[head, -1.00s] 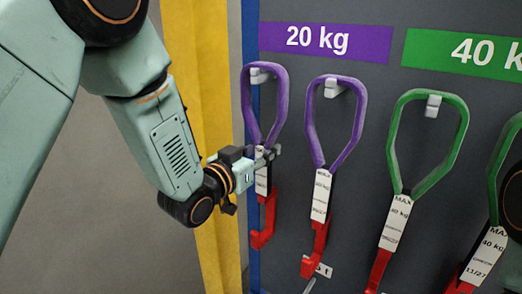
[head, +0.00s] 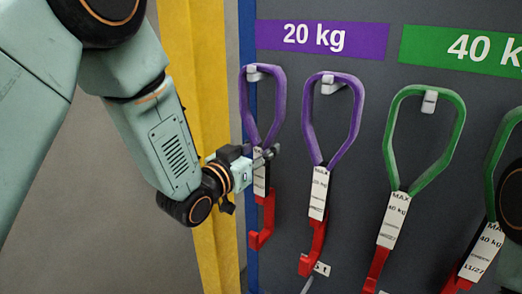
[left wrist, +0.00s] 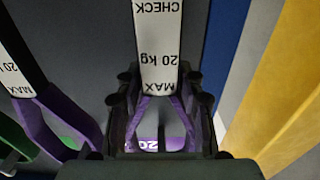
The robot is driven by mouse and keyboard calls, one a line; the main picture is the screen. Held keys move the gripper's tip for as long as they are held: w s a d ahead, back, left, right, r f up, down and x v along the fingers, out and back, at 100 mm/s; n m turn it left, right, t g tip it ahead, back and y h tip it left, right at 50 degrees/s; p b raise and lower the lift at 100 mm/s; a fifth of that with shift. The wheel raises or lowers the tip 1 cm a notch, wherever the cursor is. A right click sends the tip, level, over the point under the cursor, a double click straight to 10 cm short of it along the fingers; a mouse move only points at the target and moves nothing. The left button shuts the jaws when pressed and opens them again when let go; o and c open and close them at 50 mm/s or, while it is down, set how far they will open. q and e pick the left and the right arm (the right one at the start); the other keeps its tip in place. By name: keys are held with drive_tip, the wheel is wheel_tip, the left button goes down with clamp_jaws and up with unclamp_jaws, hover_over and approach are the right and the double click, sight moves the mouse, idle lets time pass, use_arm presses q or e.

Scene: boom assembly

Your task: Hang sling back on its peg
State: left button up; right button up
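The leftmost purple sling (head: 281,95) has a white tag and a red hook (head: 264,223) hanging below. In the head view its loop surrounds a light grey peg (head: 255,73) under the 20 kg sign; I cannot tell whether it bears on the peg. My left gripper (head: 266,155) is at the sling's neck. In the left wrist view its fingers (left wrist: 160,78) flank the white 20 kg tag (left wrist: 158,40) closely on both sides and look shut on it. The strap's purple legs show between the fingers. My right gripper is not in view.
A second purple sling (head: 357,105) hangs close to the right, on its own peg. Green slings (head: 459,125) hang further right under the 40 kg sign (head: 462,47). A yellow post (head: 195,60) and blue edge (head: 247,30) stand left of the dark board.

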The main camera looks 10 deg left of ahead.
use_arm(q)
drive_tip(key=o, duration=0.4)
drive_tip(key=shift+s, duration=0.15)
drive_tip(key=shift+c, duration=0.2)
drive_tip(key=shift+f, duration=0.1)
drive_tip(key=shift+f, duration=0.2)
drive_tip(key=v, duration=1.2)
drive_tip(key=shift+r, duration=0.35)
